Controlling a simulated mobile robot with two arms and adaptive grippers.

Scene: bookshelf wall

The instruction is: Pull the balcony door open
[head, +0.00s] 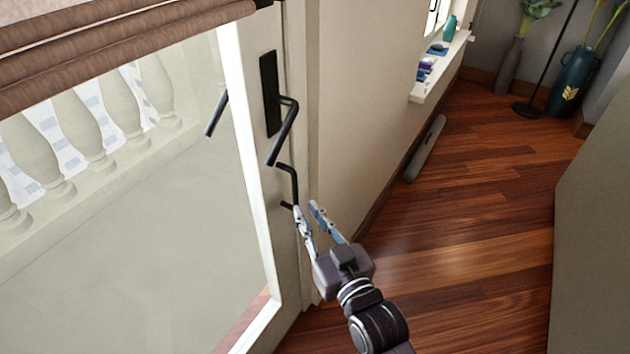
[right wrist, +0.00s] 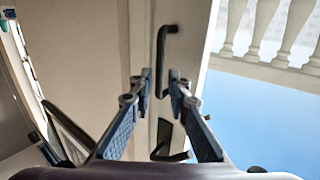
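The balcony door (head: 262,190) is a white-framed glass door on the left of the head view; it looks closed. A black lever handle (head: 283,135) on a dark plate sits on its frame. Below it is a black bracket-shaped pull handle (head: 294,186). My right gripper (head: 308,210) is open, its fingertips close to the lower end of the pull handle. In the right wrist view, the pull handle (right wrist: 161,55) runs between the open fingertips (right wrist: 160,78); I cannot tell whether they touch it. The lever handle (right wrist: 165,140) shows lower there. My left gripper is not in view.
A beige wall (head: 365,85) adjoins the door on the right. A white sill (head: 442,65) holds small objects. Vases and a dark stand are at the back right. A grey panel (head: 595,220) bounds the right side. The wooden floor (head: 470,210) between is mostly clear.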

